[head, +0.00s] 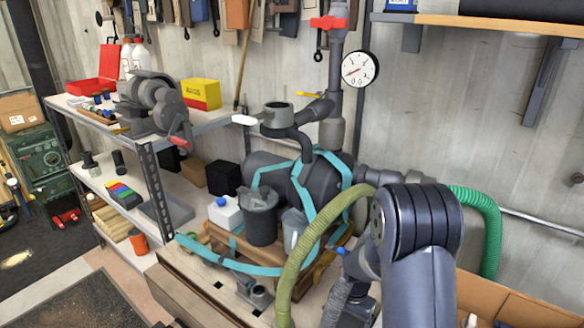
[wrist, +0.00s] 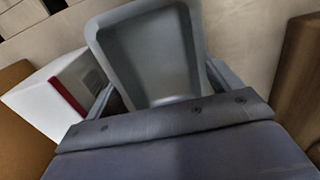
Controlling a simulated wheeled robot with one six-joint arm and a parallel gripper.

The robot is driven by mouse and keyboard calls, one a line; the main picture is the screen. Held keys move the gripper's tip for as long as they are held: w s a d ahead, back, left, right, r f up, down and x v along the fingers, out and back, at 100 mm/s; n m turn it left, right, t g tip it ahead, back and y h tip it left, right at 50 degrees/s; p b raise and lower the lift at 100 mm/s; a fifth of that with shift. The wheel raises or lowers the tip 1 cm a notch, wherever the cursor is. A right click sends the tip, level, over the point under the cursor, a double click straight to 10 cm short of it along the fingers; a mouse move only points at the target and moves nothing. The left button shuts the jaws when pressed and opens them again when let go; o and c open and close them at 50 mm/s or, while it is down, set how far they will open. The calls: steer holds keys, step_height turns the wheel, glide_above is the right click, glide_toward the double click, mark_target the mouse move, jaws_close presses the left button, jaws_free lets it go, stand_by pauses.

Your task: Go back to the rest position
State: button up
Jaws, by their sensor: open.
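My gripper (wrist: 160,88) shows in the wrist view, with its dark body across the bottom and a finger on each side. Its fingers are apart. A grey open container with a raised rim (wrist: 150,50) lies in view beyond and between the fingers; I cannot tell whether they touch it. In the head view my arm bends down at the lower right, and its links hide much of what lies behind. I cannot make out the fingertips there.
A white box with a red stripe (wrist: 62,95) is close on the left in the wrist view. In the head view, pipework with a gauge (head: 360,69) and a green hose (head: 487,230) stand near my arm. A shelf unit (head: 157,195) is at left, with floor (head: 75,308) before it.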

steer(key=shift+f, duration=0.75)
steer(key=shift+r+p, duration=0.65)
steer(key=shift+r, duration=0.55)
steer(key=shift+f, duration=0.1)
